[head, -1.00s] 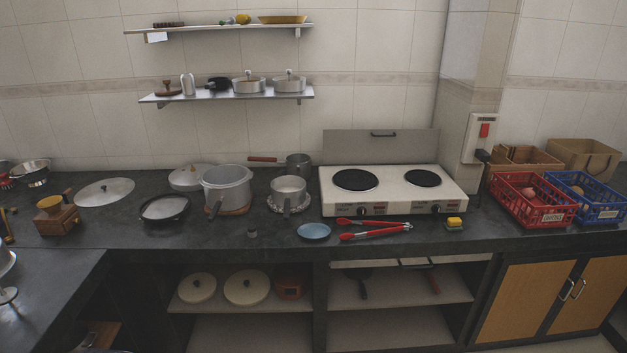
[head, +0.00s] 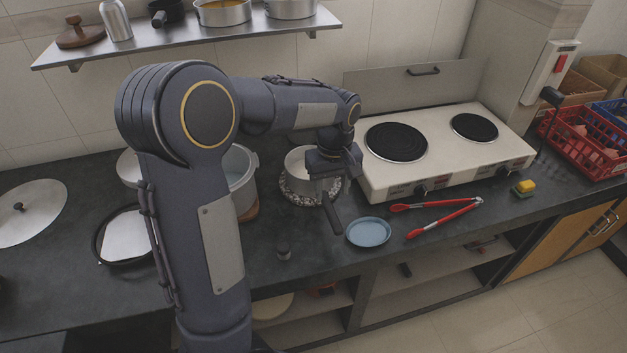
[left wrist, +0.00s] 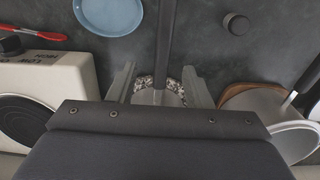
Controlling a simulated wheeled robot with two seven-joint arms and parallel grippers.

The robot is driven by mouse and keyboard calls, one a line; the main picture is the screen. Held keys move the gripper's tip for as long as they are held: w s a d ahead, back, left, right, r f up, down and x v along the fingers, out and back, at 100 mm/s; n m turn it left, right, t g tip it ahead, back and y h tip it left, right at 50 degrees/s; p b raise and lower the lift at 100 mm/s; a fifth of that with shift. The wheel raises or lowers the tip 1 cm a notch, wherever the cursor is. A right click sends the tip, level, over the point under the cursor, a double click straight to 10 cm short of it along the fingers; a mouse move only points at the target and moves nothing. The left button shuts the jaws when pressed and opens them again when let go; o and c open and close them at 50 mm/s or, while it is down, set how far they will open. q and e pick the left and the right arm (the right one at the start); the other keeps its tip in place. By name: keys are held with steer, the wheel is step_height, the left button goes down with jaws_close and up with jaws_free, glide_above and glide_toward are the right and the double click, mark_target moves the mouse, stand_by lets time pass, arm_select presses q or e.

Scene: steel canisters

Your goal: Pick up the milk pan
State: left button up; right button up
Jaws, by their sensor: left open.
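The milk pan (head: 297,160) is a small light-grey pan on a pebbled trivet (head: 297,197), left of the white hob. Its dark handle points toward the counter's front edge. My left gripper (head: 328,186) is over the handle side of the pan and hides part of it. In the left wrist view the handle (left wrist: 164,40) runs between the two open fingers of the gripper (left wrist: 158,85), with a gap on each side. Only a bit of the pan body (left wrist: 153,97) shows there. My right gripper is not in view.
A blue plate (head: 368,232) and red tongs (head: 440,217) lie in front of the white hob (head: 440,150). A larger pot (head: 240,175) stands left of the trivet, partly behind my arm. A small dark knob-like item (head: 284,251) is near the front edge.

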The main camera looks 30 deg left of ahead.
mark_target(328, 204)
arm_select(q)
steer(key=f, duration=0.4)
steer(key=a+f, duration=0.1)
steer(key=f, duration=0.1)
steer(key=shift+w+f, duration=0.15)
steer(key=shift+f, duration=0.6)
steer(key=shift+d, duration=0.1)
jaws_close()
steer(key=shift+r, duration=0.1)
